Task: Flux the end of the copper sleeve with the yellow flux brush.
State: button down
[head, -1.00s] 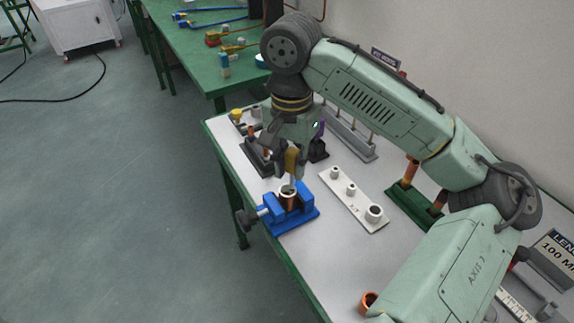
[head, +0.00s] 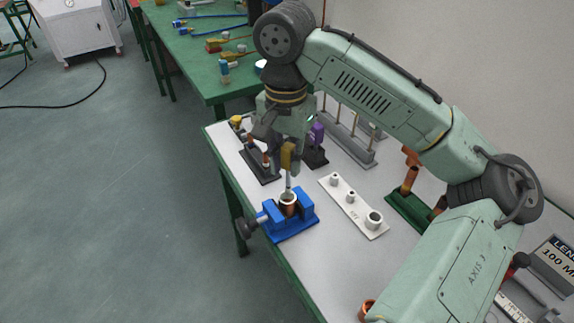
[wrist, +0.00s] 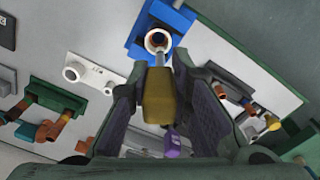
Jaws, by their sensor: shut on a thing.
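The copper sleeve (head: 288,208) stands upright in the blue vise (head: 302,222). Its top end shows a pale rim. In the wrist view the sleeve (wrist: 152,47) is an open ring with a dark bore, the blue vise (wrist: 181,20) around it. My gripper (head: 287,142) is above the vise, shut on the yellow flux brush (head: 288,157). The brush (wrist: 158,96) sits between both fingers in the wrist view. Its thin tip points down at the sleeve's mouth; I cannot tell whether it touches the rim or reaches inside.
A white plate with several pale fittings (head: 374,218) lies right of the vise. A dark rack (head: 262,172), a purple item (head: 317,131) and a grey stand with posts (head: 350,145) are behind. A green stand with copper pipe (head: 408,203) is further right. The bench's left edge is close to the vise.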

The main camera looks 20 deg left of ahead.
aim_at(287, 147)
jog(key=shift+r, duration=1.85)
